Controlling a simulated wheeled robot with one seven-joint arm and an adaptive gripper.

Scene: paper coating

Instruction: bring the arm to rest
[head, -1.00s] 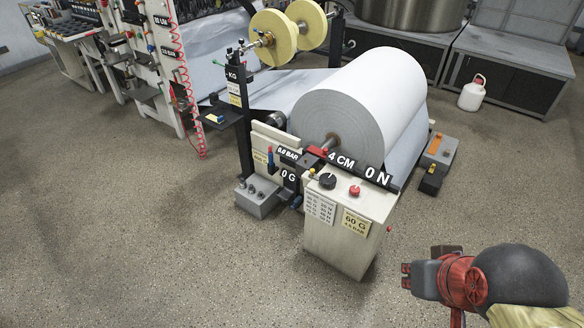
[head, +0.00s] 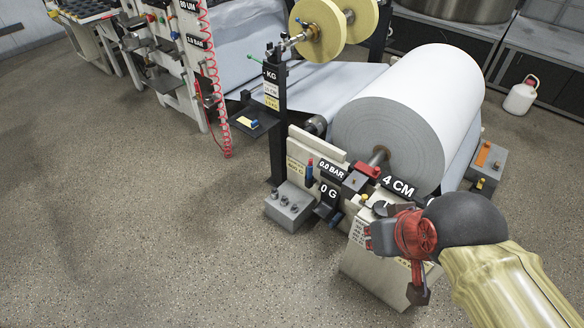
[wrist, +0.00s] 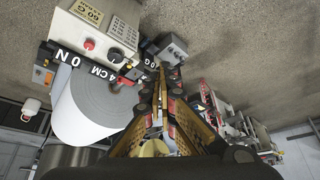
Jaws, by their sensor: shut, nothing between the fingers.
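My gripper (head: 368,238) is in the lower right of the head view, with the arm reaching in from the bottom right corner. It points left and overlaps the control box (head: 357,265) of the roll stand in the picture. In the wrist view my gripper's fingers (wrist: 162,72) come together, empty. The gap between the gripper and the control box cannot be told.
A large white paper roll (head: 410,115) sits on the stand behind my gripper; it also shows in the wrist view (wrist: 92,108). A small grey box (head: 290,208) stands left of the control box. Floor (head: 130,240) at left is clear. A white jug (head: 520,97) stands at back right.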

